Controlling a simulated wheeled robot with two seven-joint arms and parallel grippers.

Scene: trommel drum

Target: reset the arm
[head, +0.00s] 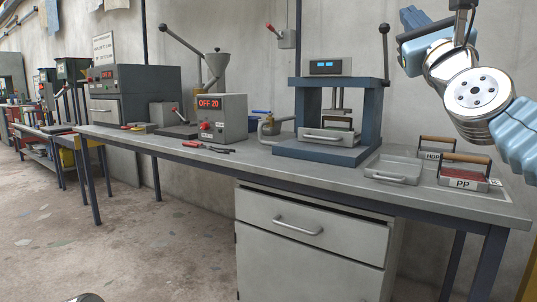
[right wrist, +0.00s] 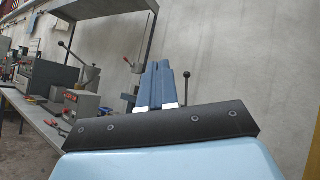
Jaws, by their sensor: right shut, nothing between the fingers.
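My right arm (head: 477,95) is raised at the upper right of the head view, above the right end of the workbench and clear of it. In the right wrist view my right gripper (right wrist: 157,68) has its two blue fingers side by side, shut and empty. It points up past the bench toward the wall and touches nothing. My left gripper is not in view.
The workbench (head: 235,165) carries a blue press (head: 325,155), a grey controller box (head: 222,118) reading OFF 20, an empty metal tray (head: 393,168) and a wooden-handled PP mould (head: 464,180). A long lever (head: 386,55) rises beside the press. Floor at left is open.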

